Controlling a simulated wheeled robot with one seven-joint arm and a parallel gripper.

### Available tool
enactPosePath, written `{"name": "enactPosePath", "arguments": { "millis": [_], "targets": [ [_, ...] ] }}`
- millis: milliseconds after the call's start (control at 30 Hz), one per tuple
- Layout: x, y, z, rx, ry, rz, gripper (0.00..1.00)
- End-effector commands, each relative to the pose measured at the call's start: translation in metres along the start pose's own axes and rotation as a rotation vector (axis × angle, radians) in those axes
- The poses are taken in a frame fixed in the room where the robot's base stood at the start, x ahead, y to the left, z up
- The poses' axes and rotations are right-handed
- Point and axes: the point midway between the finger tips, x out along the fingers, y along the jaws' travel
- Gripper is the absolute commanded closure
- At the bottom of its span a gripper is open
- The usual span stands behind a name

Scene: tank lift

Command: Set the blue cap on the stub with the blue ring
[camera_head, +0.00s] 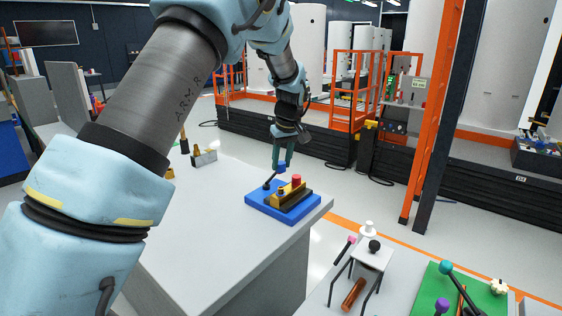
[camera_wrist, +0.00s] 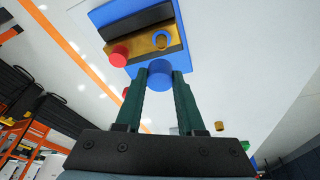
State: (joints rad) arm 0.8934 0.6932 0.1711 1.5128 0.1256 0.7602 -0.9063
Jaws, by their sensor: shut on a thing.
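My gripper (camera_head: 282,161) is shut on the blue cap (camera_head: 281,169) and holds it above the brass block (camera_head: 291,198). In the wrist view the blue cap (camera_wrist: 160,76) sits between the two green fingertips (camera_wrist: 162,80). The stub with the blue ring (camera_wrist: 161,40) shows on the brass block just beyond the cap, apart from it in the picture. A red cap (camera_wrist: 119,55) is on the same block; it also shows in the head view (camera_head: 297,179). The ringed stub is hard to make out in the head view.
The block lies on a blue base plate (camera_head: 258,203) near the grey table's (camera_head: 205,235) right end. A dark-knobbed rod (camera_head: 268,184) stands beside the block. A lower right bench holds a green mat (camera_head: 430,290) and a small stand (camera_head: 372,256).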

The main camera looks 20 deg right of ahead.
Motion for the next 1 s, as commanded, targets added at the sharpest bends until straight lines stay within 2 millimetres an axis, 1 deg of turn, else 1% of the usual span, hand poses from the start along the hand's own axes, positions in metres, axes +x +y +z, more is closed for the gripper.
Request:
{"name": "enactPosePath", "arguments": {
  "millis": [33,167,633,800,1000],
  "targets": [
    [-0.001,0.000,0.001,0.012,0.000,0.004,1.00],
    [0.007,0.000,0.003,0.011,0.000,0.003,1.00],
    [0.046,-0.001,0.014,0.010,0.000,0.002,1.00],
    [0.051,0.000,0.015,0.010,0.000,0.003,1.00],
    [0.051,0.000,0.015,0.010,0.000,0.003,1.00]
  ]
}}
